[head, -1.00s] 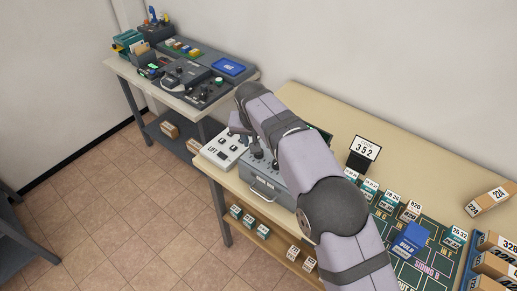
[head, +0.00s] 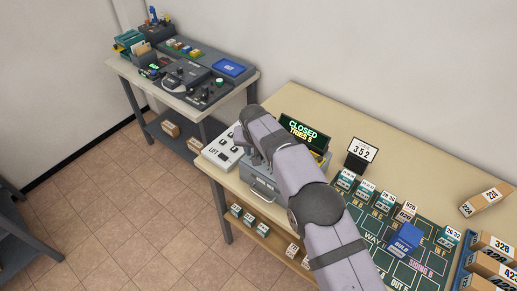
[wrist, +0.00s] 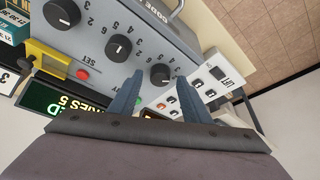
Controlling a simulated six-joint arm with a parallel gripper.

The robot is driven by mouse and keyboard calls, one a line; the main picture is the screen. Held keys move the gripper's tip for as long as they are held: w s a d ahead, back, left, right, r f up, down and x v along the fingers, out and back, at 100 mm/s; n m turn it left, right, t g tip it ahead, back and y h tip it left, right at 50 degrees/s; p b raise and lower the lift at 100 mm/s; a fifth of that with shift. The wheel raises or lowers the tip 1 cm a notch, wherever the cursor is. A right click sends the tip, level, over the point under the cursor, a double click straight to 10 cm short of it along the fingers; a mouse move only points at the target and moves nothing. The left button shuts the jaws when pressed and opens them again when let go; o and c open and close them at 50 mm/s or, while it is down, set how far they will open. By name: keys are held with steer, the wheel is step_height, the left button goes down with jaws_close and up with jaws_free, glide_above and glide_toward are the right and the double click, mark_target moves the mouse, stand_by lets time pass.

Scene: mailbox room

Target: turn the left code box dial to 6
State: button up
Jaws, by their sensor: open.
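The grey code box (head: 264,187) stands on the tan table, partly hidden by my arm in the head view. In the wrist view, its face (wrist: 150,25) appears turned around, with three dark round dials. The left dial (wrist: 160,74) is the one nearest the LIFT panel. The middle dial (wrist: 118,47) and right dial (wrist: 61,13) lie farther up and left. My gripper (wrist: 159,83) is open, its two fingertips on either side of the left dial. I cannot tell whether they touch it or which number it points at. The box's display (head: 303,131) reads CLOSED, TRIES 5.
The white LIFT panel (head: 222,150) with switches is close beside the box's left side. A red button (wrist: 82,74) and a yellow-framed part (wrist: 48,58) are near the dials. A card reading 352 (head: 364,149) stands to the right. The table behind the display is clear.

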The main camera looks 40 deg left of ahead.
steer(key=shift+f, duration=0.15)
steer(key=c, duration=1)
steer(key=shift+c, duration=0.2)
steer(key=shift+w+n, duration=0.1)
steer(key=shift+n, duration=0.3)
steer(key=n+g+y+b, duration=0.1)
steer(key=n+b, duration=0.1)
steer(key=n, duration=0.2)
steer(key=shift+w+d, duration=0.15)
steer(key=n+g, duration=0.1)
steer(key=n, duration=0.2)
steer(key=n+g+y, duration=0.1)
steer(key=n, duration=0.2)
steer(key=shift+w+g, duration=0.15)
steer(key=shift+g, duration=0.15)
